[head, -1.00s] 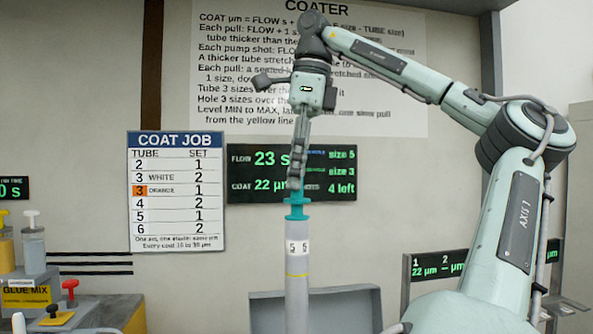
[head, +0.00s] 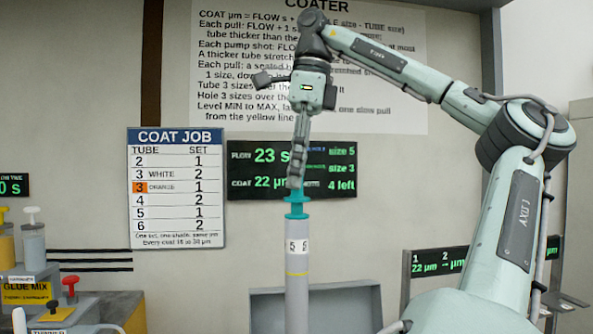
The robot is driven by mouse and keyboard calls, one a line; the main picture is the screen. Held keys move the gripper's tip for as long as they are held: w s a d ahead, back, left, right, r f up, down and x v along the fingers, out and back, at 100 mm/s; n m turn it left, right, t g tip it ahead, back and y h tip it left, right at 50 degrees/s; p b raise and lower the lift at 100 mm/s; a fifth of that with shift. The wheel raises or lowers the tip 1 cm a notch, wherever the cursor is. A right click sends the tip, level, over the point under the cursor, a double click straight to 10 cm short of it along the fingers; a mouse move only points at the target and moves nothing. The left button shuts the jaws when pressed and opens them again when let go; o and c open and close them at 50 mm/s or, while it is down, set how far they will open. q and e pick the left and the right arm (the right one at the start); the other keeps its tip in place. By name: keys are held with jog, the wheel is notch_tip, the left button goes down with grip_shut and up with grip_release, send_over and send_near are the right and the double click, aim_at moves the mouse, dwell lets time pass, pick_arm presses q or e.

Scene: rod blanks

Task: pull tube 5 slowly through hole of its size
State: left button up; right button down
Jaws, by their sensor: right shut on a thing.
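My right gripper (head: 297,178) points down, shut on the teal top piece (head: 297,203) of a grey tube. The tube (head: 297,275), labelled 5 with a yellow line below the label, hangs upright from it. Its lower end is out of frame, so I cannot see any hole around it. The display (head: 335,171) behind the gripper reads FLOW 23 s, COAT 22 µm, size 5, size 3 and 4 left. My left gripper is not in view.
The COAT JOB board (head: 176,188) hangs on the wall left of the tube. A grey open box (head: 345,308) stands behind the tube. GLUE MIX gear with pumps (head: 33,245) is at lower left. A smaller display (head: 437,264) is at right.

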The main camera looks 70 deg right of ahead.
aim_at(297, 259)
jog(key=shift+f, duration=0.25)
jog(key=shift+f+b, duration=1)
jog(key=shift+f, duration=0.05)
jog(key=shift+f+b, duration=1.6)
jog(key=shift+f, duration=0.5)
notch_tip(297, 259, down, 4)
jog(key=b, duration=0.3)
jog(key=shift+b, duration=0.3)
jog(key=shift+f+b, duration=1.6)
jog(key=shift+f, duration=0.5)
